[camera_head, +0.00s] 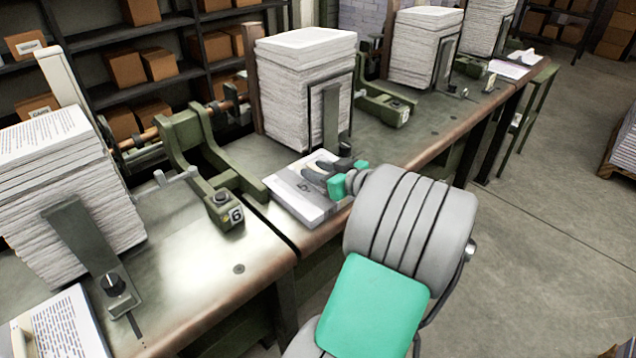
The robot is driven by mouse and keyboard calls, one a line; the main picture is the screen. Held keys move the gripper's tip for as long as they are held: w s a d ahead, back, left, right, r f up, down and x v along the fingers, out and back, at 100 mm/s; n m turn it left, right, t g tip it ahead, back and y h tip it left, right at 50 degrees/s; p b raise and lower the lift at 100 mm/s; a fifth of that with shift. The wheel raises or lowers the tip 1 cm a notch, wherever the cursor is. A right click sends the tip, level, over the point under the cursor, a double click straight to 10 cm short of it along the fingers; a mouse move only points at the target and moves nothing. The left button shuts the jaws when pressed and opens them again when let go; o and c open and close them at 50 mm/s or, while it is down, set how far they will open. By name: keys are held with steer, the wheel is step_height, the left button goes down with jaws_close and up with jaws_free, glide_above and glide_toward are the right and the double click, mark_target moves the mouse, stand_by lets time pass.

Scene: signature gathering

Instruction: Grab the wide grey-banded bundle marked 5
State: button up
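The bundle marked 5 (290,198) is a flat stack of paper with a wide grey band. It lies on the bench near its front edge, in front of a tall paper stack, with the 5 on its top. My gripper (326,172) reaches in from the right, over the right part of the bundle. Its two dark fingers are apart, with teal pads behind them. The fingers hide part of the bundle's top and right end. I cannot tell whether they touch it.
A tall paper stack (298,100) stands behind the bundle against a metal guide. A green press frame marked 6 (225,212) is to the left. Another tall stack (50,195) stands at far left.

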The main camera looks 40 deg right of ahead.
jaws_close()
steer(key=shift+r, duration=0.1)
stand_by(1.1)
